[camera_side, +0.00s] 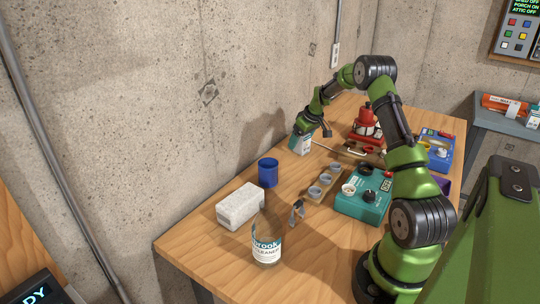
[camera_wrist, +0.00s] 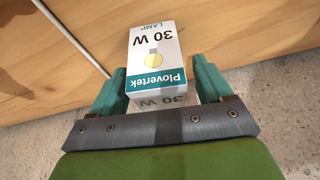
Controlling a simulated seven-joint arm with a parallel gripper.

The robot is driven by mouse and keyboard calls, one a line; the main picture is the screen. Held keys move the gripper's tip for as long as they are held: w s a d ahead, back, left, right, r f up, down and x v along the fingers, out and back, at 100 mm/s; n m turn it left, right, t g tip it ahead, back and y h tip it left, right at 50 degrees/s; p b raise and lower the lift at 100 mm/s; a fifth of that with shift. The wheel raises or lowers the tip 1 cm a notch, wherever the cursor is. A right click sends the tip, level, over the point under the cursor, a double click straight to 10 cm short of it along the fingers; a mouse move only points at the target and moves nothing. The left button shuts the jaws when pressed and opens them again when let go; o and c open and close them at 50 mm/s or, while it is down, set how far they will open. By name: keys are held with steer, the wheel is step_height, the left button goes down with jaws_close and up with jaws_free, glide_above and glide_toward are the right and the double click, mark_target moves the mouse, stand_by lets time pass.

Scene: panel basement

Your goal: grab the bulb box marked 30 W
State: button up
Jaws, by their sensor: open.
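The bulb box (camera_wrist: 155,55) is white with a teal band reading "Plovertek", a bulb picture and "30 W" in the wrist view. In the side view a white and teal box (camera_side: 300,145) is on the wooden table near the concrete wall, partly hidden by my gripper (camera_side: 307,130). In the wrist view my gripper (camera_wrist: 160,70) is open, with its two teal fingers on either side of the near part of the box. A gap shows beside the right finger; contact at the left finger is hard to tell.
The concrete wall (camera_side: 150,100) runs close behind the box.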

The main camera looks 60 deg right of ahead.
steer(key=shift+r, duration=0.1)
steer(key=c, duration=1)
